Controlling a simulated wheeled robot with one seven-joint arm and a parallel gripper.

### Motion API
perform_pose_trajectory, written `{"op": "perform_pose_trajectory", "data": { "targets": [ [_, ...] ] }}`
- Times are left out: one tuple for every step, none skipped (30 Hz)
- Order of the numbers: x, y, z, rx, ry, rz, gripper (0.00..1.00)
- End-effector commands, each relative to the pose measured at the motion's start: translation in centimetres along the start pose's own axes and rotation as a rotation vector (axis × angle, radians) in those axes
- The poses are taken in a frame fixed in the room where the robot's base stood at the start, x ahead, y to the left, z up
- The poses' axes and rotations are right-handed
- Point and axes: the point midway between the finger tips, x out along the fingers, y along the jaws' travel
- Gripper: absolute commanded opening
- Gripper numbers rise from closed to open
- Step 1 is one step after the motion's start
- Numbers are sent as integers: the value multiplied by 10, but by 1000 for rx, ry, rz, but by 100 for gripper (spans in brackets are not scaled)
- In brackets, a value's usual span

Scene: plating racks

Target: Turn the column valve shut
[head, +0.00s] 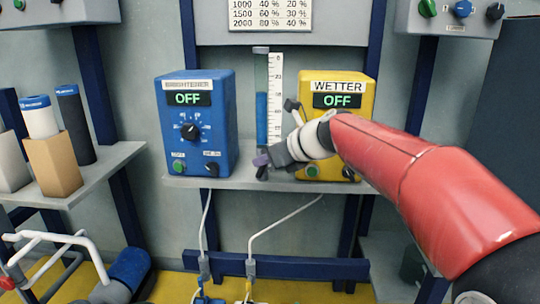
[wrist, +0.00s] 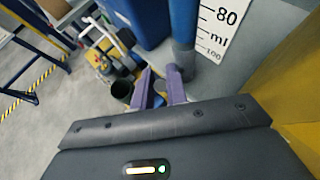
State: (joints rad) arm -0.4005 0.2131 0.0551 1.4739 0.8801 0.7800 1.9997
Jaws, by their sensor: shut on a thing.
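The measuring column (head: 261,120) stands upright on the shelf between the blue and yellow boxes, with blue liquid in its lower part. A white printed scale (head: 275,95) runs beside it. My gripper (head: 260,161) reaches in from the right at the foot of the column. In the wrist view my purple fingers (wrist: 160,82) are close together just below the column's lower end (wrist: 183,60). They are shut on the column valve, which is mostly hidden by the fingers, so its angle cannot be told.
The blue box (head: 196,150) marked OFF stands just left of the column. The yellow WETTER box (head: 342,92), also OFF, stands right, partly behind my arm. Both sit on a grey shelf (head: 225,183). Bottles and a cardboard block (head: 53,165) stand on the left shelf.

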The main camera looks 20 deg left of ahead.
Motion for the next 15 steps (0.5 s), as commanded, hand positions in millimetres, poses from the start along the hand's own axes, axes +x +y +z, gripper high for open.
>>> {"op": "perform_pose_trajectory", "data": {
  "targets": [
    [1,1,4,-27,29,-15,0],
    [2,2,4,-40,50,-22,0],
    [2,2,5,-57,76,-33,0],
    [3,3,6,-69,95,-40,0],
    [3,4,6,-80,113,-48,0],
    [4,5,7,-95,135,-56,0],
    [4,5,7,-107,152,-62,0],
    [5,5,8,-116,167,-69,0],
    [6,6,8,-128,188,-77,0],
    [6,6,8,-137,202,-82,0],
    [6,6,8,-145,215,-87,0],
    [7,7,9,-155,230,-94,0],
    [7,7,9,-163,241,-98,0],
    [7,8,10,-169,251,-101,0],
    [7,8,9,-176,263,-106,0]
  ]
}}
